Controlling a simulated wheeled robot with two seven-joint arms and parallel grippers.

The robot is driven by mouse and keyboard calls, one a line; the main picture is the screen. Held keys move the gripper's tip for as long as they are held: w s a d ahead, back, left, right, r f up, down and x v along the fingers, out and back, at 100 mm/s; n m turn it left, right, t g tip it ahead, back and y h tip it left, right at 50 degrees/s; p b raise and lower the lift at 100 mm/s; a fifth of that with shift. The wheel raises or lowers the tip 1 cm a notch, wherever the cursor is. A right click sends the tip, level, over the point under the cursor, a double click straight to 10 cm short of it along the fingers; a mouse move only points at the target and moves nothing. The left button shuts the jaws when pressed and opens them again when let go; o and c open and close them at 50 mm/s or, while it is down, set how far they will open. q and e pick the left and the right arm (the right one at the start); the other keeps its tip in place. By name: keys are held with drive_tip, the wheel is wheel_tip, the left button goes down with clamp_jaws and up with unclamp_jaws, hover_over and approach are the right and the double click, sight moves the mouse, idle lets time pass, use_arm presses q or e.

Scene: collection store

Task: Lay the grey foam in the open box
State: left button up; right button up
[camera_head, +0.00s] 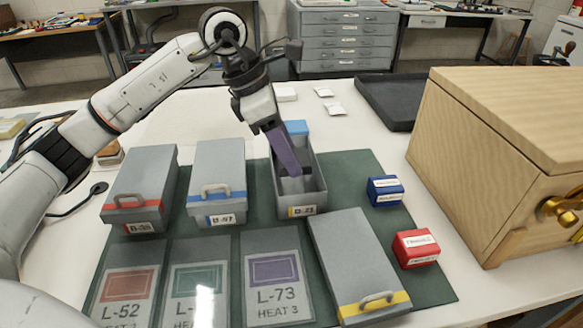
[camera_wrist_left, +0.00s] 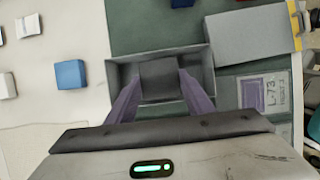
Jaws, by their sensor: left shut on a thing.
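The open grey box (camera_head: 319,187), with a small yellow mark and a label on its front, stands on the green mat. Its rim also shows in the left wrist view (camera_wrist_left: 206,70). My left gripper (camera_head: 292,165) points down into this box. In the left wrist view its two purple fingers (camera_wrist_left: 160,88) are shut on the dark grey foam (camera_wrist_left: 160,74), one on each side. The foam appears within the box's outline; whether it touches the floor is hidden. My right gripper is in neither view.
A grey lid with a yellow strip (camera_head: 352,255) lies right of the box. Two closed boxes, red-striped (camera_head: 143,180) and blue-striped (camera_head: 217,170), stand left. Small blue (camera_head: 384,190) and red (camera_head: 415,247) boxes and a large wooden chest (camera_head: 470,180) are at right. Cards lie in front.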

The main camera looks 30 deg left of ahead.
sight(289, 184)
use_arm(q)
drive_tip(key=shift+w+f, duration=0.1)
drive_tip(key=shift+f, duration=2.4)
drive_tip(key=o, duration=1)
drive_tip(key=shift+r, duration=0.1)
drive_tip(key=v, duration=1.2)
drive_tip(key=shift+r, duration=0.1)
